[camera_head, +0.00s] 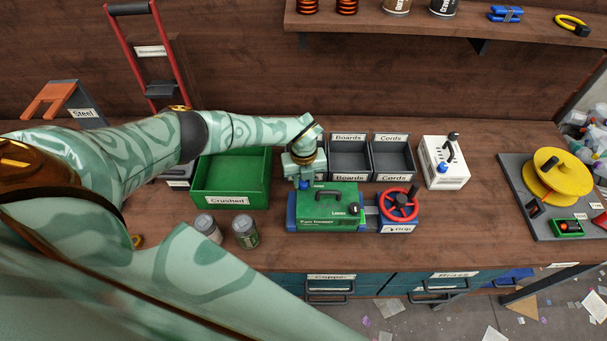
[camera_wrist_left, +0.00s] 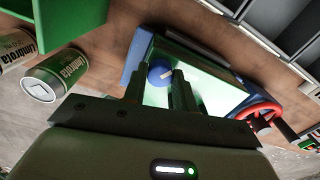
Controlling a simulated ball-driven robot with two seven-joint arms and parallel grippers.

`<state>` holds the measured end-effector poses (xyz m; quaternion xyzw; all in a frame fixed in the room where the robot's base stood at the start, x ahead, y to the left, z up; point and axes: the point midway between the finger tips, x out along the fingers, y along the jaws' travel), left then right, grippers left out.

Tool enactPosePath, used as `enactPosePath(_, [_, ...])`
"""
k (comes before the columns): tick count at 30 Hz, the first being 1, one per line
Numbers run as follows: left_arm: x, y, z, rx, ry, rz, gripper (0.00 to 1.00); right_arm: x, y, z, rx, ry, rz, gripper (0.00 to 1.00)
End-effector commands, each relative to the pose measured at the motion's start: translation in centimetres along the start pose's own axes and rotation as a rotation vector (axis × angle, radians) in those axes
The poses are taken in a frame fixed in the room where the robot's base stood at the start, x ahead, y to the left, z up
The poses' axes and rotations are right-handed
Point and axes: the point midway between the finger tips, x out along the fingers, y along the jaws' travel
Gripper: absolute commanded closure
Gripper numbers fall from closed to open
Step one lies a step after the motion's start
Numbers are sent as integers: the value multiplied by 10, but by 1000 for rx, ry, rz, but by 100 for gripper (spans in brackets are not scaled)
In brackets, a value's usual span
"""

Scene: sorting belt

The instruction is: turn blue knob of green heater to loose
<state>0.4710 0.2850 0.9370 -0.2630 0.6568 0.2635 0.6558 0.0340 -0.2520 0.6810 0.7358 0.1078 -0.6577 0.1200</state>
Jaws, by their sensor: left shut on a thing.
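My left gripper (camera_head: 303,183) reaches down over the heater's upper left corner. In the left wrist view the blue knob (camera_wrist_left: 160,73) shows on the heater's green top (camera_wrist_left: 215,98), at the left finger's tip. My left gripper (camera_wrist_left: 178,82) is shut on the blue knob, its two dark fingers pointing at the heater. The knob is partly hidden by the fingers. My right gripper is not in view.
A red handwheel (camera_head: 398,204) stands right of the heater. A green Crushed bin (camera_head: 229,200) and two cans (camera_head: 245,231) lie left. Dark Boards and Cords bins (camera_head: 371,156) stand behind, with a white device (camera_head: 443,163) to their right.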

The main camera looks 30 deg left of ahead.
Motion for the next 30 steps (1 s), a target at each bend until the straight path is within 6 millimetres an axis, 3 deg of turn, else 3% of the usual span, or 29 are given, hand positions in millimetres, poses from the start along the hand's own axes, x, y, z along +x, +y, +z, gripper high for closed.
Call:
enactPosePath(13, [-2,-1,3,-11,-6,-4,95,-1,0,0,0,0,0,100])
enactPosePath(14, [-2,-1,3,-11,-6,-4,70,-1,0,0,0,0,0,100])
enactPosePath(16, [-2,-1,2,-10,-5,-4,50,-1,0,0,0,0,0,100])
enactPosePath(25, [-2,0,1,-9,-2,-2,50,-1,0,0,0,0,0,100])
enactPosePath(30, [-23,-1,2,-9,-3,-4,50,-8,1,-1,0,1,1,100])
